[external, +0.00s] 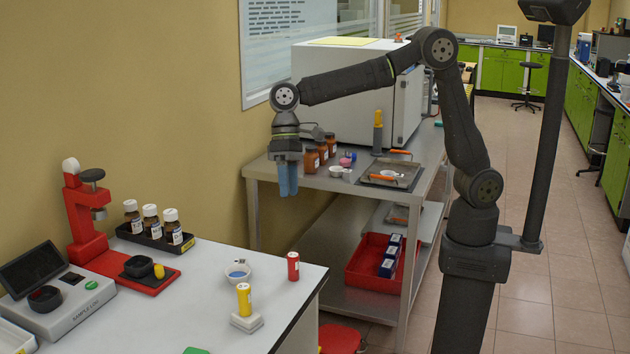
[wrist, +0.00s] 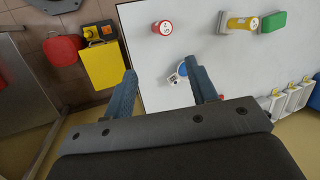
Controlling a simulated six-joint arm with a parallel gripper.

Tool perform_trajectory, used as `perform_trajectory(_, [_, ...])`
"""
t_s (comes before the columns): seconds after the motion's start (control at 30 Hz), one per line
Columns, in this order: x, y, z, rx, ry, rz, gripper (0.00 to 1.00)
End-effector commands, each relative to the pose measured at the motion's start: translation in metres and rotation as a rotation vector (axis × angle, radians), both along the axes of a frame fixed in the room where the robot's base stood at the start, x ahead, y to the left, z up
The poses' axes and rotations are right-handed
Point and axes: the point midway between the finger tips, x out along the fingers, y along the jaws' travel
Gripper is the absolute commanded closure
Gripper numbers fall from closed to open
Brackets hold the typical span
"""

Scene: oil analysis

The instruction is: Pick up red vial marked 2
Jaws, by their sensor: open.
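The red vial (external: 293,266) stands upright on the white table near its right edge in the external view. In the wrist view the red vial (wrist: 162,28) shows from above, with a white top whose mark is too small to read surely. My gripper (external: 288,190) is open and empty, pointing down, high up and farther back than the vial. In the wrist view the gripper (wrist: 161,73) has its two blue fingers spread, and the vial appears beyond them, apart from both.
A yellow vial (external: 244,299) stands on a white block, left of and nearer than the red one. Brown bottles (external: 152,222) stand in a black tray beside a red press (external: 84,215).

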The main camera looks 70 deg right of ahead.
Motion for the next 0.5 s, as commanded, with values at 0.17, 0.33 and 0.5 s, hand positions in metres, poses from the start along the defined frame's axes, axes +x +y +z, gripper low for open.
perform_trajectory(0.17, [-0.013,0.021,-0.006,-0.034,-0.135,0.372,0.47])
perform_trajectory(0.33, [-0.026,0.042,-0.011,-0.079,-0.272,0.83,0.47])
perform_trajectory(0.5, [-0.035,0.058,-0.012,-0.117,-0.353,1.18,0.47])
